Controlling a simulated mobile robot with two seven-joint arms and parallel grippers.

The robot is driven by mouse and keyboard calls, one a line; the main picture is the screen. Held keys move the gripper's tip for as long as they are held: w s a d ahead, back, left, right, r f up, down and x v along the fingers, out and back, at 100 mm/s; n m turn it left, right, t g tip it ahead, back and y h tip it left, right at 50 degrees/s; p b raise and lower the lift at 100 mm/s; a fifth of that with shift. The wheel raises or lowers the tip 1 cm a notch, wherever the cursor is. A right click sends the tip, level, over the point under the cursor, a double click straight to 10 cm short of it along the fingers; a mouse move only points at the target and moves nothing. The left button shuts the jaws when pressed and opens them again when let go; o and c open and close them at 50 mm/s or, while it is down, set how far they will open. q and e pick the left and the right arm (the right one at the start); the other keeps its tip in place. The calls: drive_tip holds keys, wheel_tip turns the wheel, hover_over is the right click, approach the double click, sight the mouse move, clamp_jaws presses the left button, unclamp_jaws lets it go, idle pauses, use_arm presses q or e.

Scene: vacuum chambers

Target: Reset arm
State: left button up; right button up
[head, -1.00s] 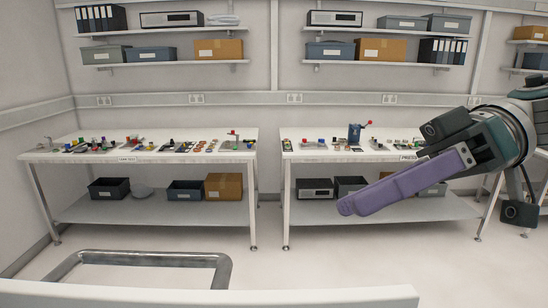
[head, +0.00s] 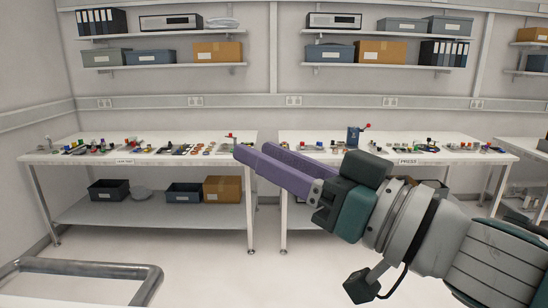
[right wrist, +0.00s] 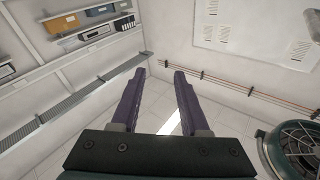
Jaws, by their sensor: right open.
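My right gripper (head: 262,162) reaches in from the lower right of the head view, with two long purple fingers pointing left and slightly up. It is in front of the two tables and touches nothing. In the right wrist view the gripper (right wrist: 158,80) shows its two fingers apart with nothing between them. Beyond the fingers are the floor and walls. My left gripper is not in view.
A left table (head: 130,159) and a right table (head: 455,157) carry several small parts. Wall shelves (head: 165,66) hold boxes and binders. A metal rail (head: 100,267) is at the lower left. A round fan-like unit (right wrist: 298,148) shows in the right wrist view. Floor before the tables is open.

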drive_tip(key=s+d+f+m+h, duration=0.6)
drive_tip(key=d+f+m+h, duration=0.1)
drive_tip(key=d+f+h, duration=0.5)
drive_tip(key=s+d+f+g+h, duration=0.1)
drive_tip(key=s+d+f+g, duration=0.15)
drive_tip(key=s, duration=0.35)
drive_tip(key=s+d+f+g+h, duration=0.1)
drive_tip(key=s+d+g, duration=0.15)
drive_tip(key=s, duration=0.35)
drive_tip(key=s+d+f+g+h, duration=0.1)
drive_tip(key=s+f+g, duration=0.15)
drive_tip(key=s, duration=0.35)
wheel_tip(320, 180, up, 22)
drive_tip(key=s+n+g+p, duration=0.1)
drive_tip(key=s+p, duration=0.1)
drive_tip(key=p, duration=1.9)
drive_tip(key=shift+d+f, duration=0.25)
drive_tip(key=shift+d, duration=0.05)
